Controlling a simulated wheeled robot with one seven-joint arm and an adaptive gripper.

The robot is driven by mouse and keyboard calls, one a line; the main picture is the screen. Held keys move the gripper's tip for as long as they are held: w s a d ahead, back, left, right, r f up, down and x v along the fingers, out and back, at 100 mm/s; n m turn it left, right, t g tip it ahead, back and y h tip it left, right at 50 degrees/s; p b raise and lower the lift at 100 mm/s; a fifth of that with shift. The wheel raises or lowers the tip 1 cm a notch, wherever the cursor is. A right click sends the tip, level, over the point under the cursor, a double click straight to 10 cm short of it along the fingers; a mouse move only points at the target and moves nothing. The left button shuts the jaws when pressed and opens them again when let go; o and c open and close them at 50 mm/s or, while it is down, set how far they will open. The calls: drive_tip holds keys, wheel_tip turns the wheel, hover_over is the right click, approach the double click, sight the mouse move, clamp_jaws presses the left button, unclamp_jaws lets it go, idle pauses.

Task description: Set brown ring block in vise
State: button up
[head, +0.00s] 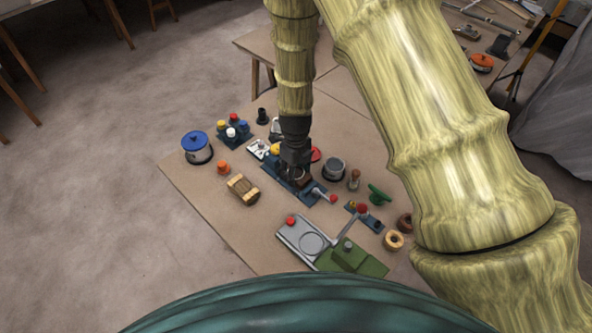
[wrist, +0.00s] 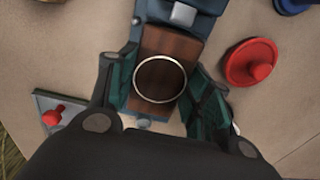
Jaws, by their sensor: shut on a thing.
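The brown ring block (wrist: 165,43) is a dark wooden block with a pale metal ring on its top face. My gripper (wrist: 161,80) is shut on it, with a teal finger at each side. In the head view my gripper (head: 297,168) points down over the blue vise (head: 311,191), and a bit of brown shows under it. In the wrist view the block lines up with the vise body (wrist: 205,24), right by its grey part. I cannot tell whether the block touches the vise floor. My fingers hide much of the vise.
A red knob piece (wrist: 252,64) lies right of the vise in the wrist view. In the head view, a dark round pot (head: 334,168), a wooden crate-like block (head: 242,190), a blue-lidded pot (head: 197,148) and a grey-green machine (head: 330,245) stand around on the table.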

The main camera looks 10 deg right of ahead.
sight(296, 172)
drive_tip(key=shift+f, duration=0.55)
drive_tip(key=o, duration=0.8)
drive_tip(key=shift+r+p, duration=3.8)
drive_tip(key=shift+r, duration=1.7)
